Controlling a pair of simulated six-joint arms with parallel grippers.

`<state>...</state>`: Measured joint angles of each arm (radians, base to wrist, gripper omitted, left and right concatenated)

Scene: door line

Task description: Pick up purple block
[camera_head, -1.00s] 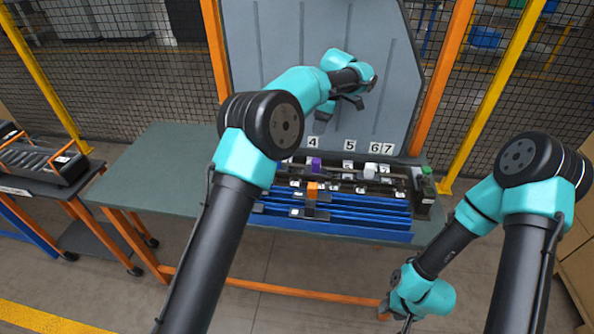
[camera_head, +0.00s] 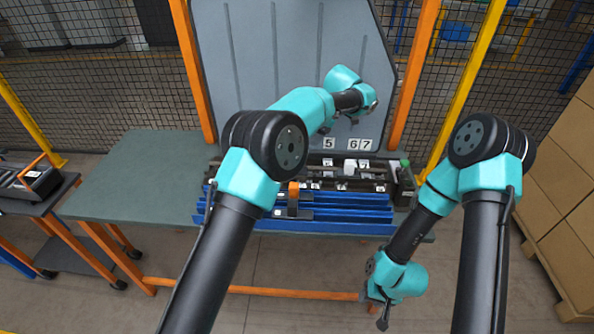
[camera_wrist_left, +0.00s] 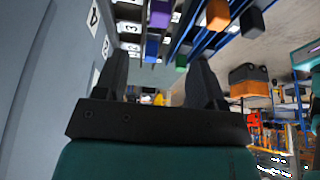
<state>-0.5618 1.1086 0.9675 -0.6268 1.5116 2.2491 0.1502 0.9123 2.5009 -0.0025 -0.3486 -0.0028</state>
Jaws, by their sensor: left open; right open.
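The purple block (camera_wrist_left: 159,13) shows at the top of the left wrist view, in the rack beyond my left fingers. In the head view my left arm hides it. My left gripper (camera_head: 340,122) is open and empty, above the back of the rack near the upright panel. Its two fingers (camera_wrist_left: 160,78) show apart in the left wrist view, with no block between them. My right gripper (camera_head: 381,312) is open and hangs low in front of the table, away from the rack.
The rack with blue rails (camera_head: 340,214) stands on the green table (camera_head: 140,185). An orange block (camera_head: 293,190) sits on the rails; a blue block (camera_wrist_left: 151,47) and a green block (camera_wrist_left: 181,60) are nearby. A grey panel (camera_head: 235,70) rises behind. The table's left side is clear.

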